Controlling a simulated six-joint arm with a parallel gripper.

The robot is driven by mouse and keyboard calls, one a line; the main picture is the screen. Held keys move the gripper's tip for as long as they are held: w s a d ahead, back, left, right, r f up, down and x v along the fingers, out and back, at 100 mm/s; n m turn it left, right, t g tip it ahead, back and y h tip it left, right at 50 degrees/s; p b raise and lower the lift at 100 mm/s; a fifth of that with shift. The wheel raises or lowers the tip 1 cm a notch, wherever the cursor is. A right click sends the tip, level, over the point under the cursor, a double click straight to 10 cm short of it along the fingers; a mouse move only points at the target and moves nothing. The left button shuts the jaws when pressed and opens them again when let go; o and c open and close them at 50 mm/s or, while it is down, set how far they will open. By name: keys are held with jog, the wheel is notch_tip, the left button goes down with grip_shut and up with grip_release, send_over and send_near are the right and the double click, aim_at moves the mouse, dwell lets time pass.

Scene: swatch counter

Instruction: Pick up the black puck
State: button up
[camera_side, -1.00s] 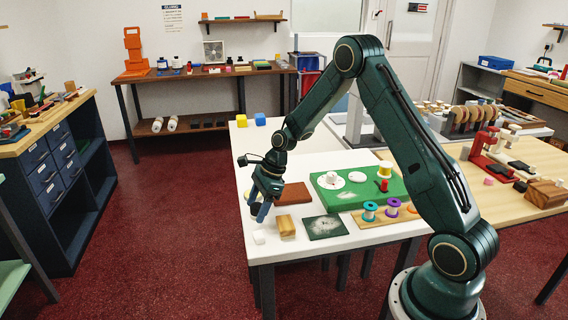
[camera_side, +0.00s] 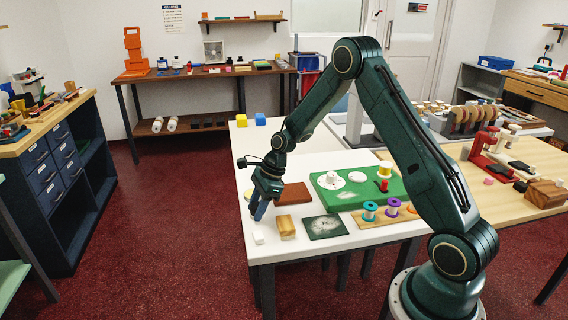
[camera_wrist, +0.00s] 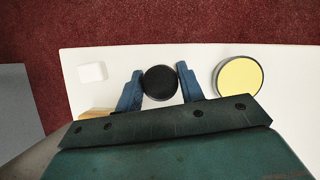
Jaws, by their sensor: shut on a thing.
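The black puck (camera_wrist: 160,82) is a round dark disc. In the wrist view it sits between the two blue fingers of my gripper (camera_wrist: 158,84), one finger on each side. My gripper is shut on it. In the side view my gripper (camera_side: 259,211) points down, low over the near left part of the white table (camera_side: 267,250). The puck is not clearly visible there, as the fingers hide it. I cannot tell whether it touches the table.
A yellow-topped round disc (camera_wrist: 239,76) lies to the right of the puck. A white block (camera_wrist: 91,72) lies to its left near the table edge. A wooden block (camera_side: 287,228), a brown pad (camera_side: 293,194) and a green board (camera_side: 334,193) are close by.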

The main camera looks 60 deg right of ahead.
jog(key=shift+r, duration=0.1)
notch_tip(320, 180, up, 20)
dwell(0.9)
dwell(0.3)
jog(key=shift+o, duration=1.1)
jog(key=shift+c, duration=0.7)
send_over(256, 203)
jog(key=w+d, duration=0.6)
notch_tip(256, 203, down, 12)
jog(key=shift+r, duration=0.1)
jog(key=shift+f, duration=0.2)
